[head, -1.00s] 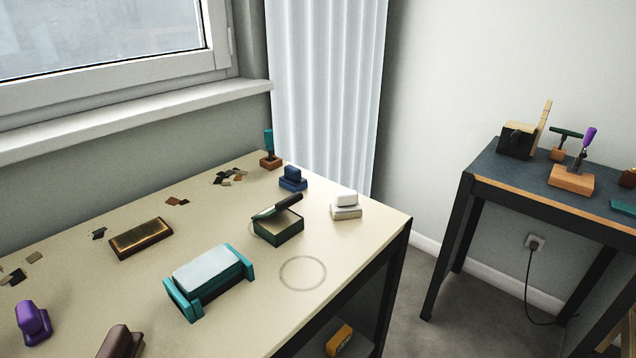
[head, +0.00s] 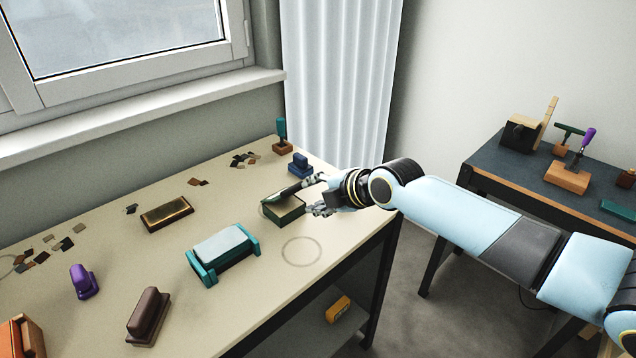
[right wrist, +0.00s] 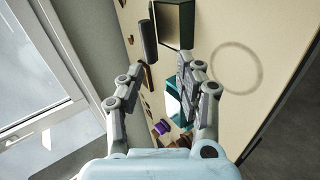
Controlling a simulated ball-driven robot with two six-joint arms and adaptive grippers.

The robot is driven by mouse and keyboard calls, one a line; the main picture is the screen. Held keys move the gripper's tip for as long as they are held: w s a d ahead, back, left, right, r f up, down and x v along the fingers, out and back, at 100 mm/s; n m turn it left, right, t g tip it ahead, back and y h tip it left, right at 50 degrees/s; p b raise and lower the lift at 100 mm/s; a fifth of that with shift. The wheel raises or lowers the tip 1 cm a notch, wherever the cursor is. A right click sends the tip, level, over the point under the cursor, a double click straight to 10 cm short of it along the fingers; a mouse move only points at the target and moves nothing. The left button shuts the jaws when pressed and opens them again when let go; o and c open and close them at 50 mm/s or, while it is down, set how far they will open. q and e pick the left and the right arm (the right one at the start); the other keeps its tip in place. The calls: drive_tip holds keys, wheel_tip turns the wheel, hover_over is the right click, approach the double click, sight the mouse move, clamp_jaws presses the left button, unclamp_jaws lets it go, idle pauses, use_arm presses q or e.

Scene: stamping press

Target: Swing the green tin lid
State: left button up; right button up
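The green tin (head: 285,214) stands on the cream table near its right edge. Its dark lid (head: 284,194) is tilted partly open. In the right wrist view, the tin (right wrist: 174,24) and lid (right wrist: 148,42) lie beyond the fingertips. My right gripper (head: 320,194) is at the right side of the tin, with one finger by the lid's raised end and the other lower, beside the tin. Its fingers are spread in the right wrist view (right wrist: 160,68) with nothing between them. I cannot tell whether a finger touches the lid. My left gripper is not in view.
A teal-framed block (head: 222,249) stands left of the tin, and a blue stamp (head: 300,163) behind it. A grey ring (head: 301,251) marks bare table in front. A brass-topped pad (head: 166,214) lies farther left. A second table (head: 520,182) stands at the right.

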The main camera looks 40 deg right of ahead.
sight(295, 190)
drive_tip(key=shift+n, duration=0.3)
drive_tip(key=b+x, duration=0.2)
drive_tip(key=x, duration=0.1)
drive_tip(key=b+x, duration=0.2)
drive_tip(key=r+b+x, duration=0.1)
drive_tip(key=b+x, duration=0.2)
drive_tip(key=shift+w+d+f, duration=0.2)
drive_tip(key=shift+w+d, duration=0.05)
drive_tip(key=shift+w, duration=0.45)
drive_tip(key=shift+s+r+p, duration=0.1)
drive_tip(key=shift+r+p, duration=0.15)
drive_tip(key=shift+p, duration=0.15)
drive_tip(key=shift+c, duration=1.1)
clamp_jaws()
